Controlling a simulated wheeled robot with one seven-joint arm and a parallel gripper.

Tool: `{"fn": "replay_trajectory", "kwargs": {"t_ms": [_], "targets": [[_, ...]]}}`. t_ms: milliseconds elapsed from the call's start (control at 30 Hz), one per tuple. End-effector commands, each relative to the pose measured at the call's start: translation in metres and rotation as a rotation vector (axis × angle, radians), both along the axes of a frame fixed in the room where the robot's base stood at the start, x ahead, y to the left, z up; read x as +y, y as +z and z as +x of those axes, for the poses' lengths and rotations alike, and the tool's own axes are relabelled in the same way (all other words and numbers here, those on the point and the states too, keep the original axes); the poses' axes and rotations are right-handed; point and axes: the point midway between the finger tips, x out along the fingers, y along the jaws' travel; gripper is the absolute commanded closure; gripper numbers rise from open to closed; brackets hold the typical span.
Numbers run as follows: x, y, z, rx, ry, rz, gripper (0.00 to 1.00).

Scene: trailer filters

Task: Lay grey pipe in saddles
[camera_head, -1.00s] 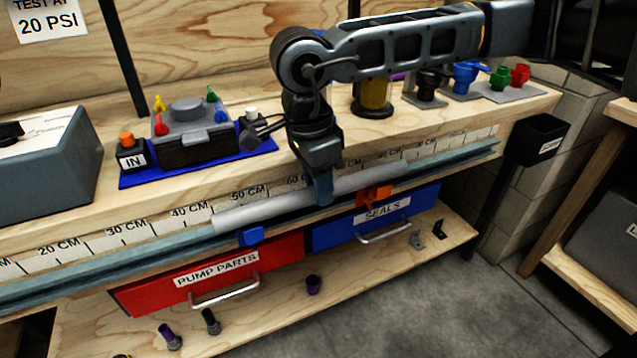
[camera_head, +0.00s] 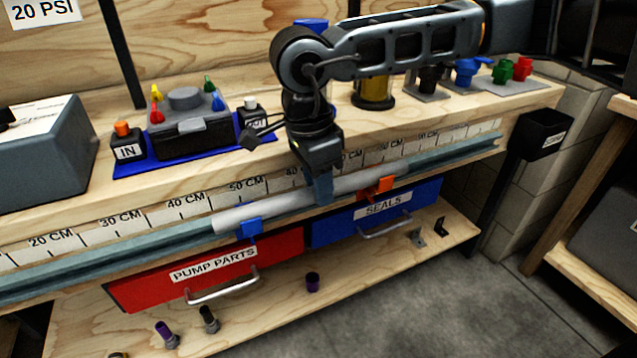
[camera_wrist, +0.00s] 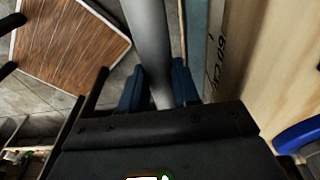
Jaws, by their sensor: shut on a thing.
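The grey pipe (camera_head: 285,206) lies lengthwise along the teal rail (camera_head: 130,247) at the front edge of the bench. The blue saddle (camera_head: 250,228) overlaps the pipe's front near its left end, and the orange saddle (camera_head: 379,187) overlaps it toward the right. The pipe appears to sit down in both, though its underside is hidden. My gripper (camera_head: 323,190) is shut on the pipe between the saddles, pointing down. In the wrist view the pipe (camera_wrist: 150,40) passes between the two blue fingertips (camera_wrist: 159,92).
A ruler strip (camera_head: 160,213) runs behind the rail. A pump on a blue mat (camera_head: 135,168) and a grey box (camera_head: 45,160) stand on the bench at left. Fittings (camera_head: 468,75) stand at back right. Red (camera_head: 130,292) and blue (camera_head: 325,232) drawers sit below.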

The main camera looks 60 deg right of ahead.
Motion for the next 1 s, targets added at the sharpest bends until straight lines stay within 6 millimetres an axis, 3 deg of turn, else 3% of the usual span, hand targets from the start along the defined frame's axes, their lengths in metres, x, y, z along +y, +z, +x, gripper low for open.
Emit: {"fn": "replay_trajectory", "kwargs": {"t_ms": [167, 200, 500, 767, 1000], "targets": [[0.0, -0.005, 0.0, 0.0, 0.0, 0.0, 1.0], [0.0, -0.004, 0.0, 0.0, 0.0, 0.0, 0.67], [0.0, -0.003, 0.0, 0.0, 0.0, 0.0, 0.4], [0.0, -0.002, 0.0, 0.0, 0.0, 0.0, 0.4], [0.003, 0.029, 0.003, -0.003, 0.001, -0.003, 0.4]]}}
